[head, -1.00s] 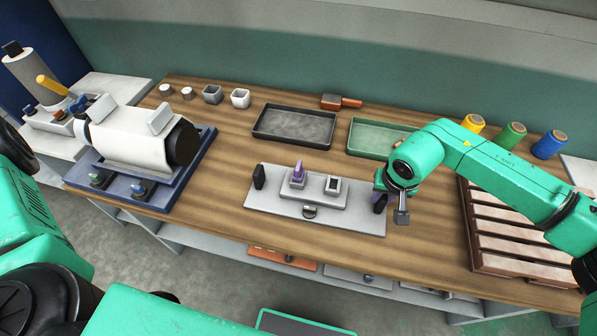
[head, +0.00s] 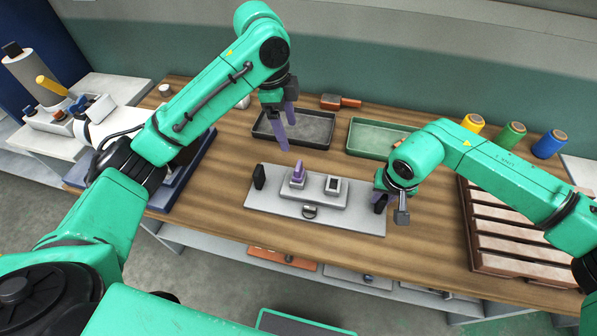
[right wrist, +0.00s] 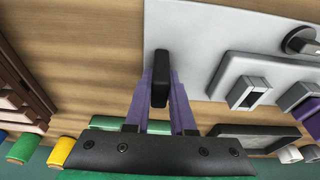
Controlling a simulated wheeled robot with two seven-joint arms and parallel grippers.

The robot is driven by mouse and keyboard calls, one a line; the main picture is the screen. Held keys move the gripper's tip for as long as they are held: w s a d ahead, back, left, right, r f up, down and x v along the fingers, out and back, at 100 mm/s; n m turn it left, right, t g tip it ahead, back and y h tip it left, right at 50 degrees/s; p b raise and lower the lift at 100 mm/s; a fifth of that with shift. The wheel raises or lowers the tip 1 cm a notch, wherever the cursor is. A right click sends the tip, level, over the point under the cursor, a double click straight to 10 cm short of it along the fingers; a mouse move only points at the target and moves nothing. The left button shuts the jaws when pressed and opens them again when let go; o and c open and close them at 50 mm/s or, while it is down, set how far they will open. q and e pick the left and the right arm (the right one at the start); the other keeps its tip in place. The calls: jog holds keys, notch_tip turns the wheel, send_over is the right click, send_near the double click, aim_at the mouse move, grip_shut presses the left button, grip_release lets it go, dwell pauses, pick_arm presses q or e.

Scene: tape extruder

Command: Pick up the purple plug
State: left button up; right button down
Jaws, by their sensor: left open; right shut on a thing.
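The purple plug (head: 298,174) stands upright in the left socket of a raised grey block on the light grey fixture plate (head: 270,207). My left gripper (head: 287,136) has purple fingers, spread apart and empty, above and behind the plug, near the dark tray's front edge. My right gripper (head: 380,198) is at the plate's right end. The right wrist view shows its fingers (right wrist: 160,90) closed on the sides of a black upright handle (right wrist: 160,78).
A second socket (head: 333,185) is right of the plug. Another black handle (head: 259,177) stands at the plate's left end. A dark tray (head: 318,143) and a green tray (head: 357,148) lie behind. A slatted wooden rack (head: 500,235) is at right. Bare table lies before the rack.

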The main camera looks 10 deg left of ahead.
aim_at(298, 169)
pick_arm(q)
jog(key=shift+m+g, duration=0.3)
jog(key=d+f, duration=0.1)
jog(key=f, duration=0.2)
jog(key=s+d+f, duration=0.1)
jog(key=f, duration=0.3)
jog(key=s+d+f, duration=0.1)
jog(key=f, duration=0.3)
jog(key=shift+s+f, duration=0.1)
jog(key=shift+f, duration=0.05)
grip_shut()
pick_arm(e)
jog(key=c, duration=0.7)
grip_release()
pick_arm(q)
notch_tip(298, 169, up, 18)
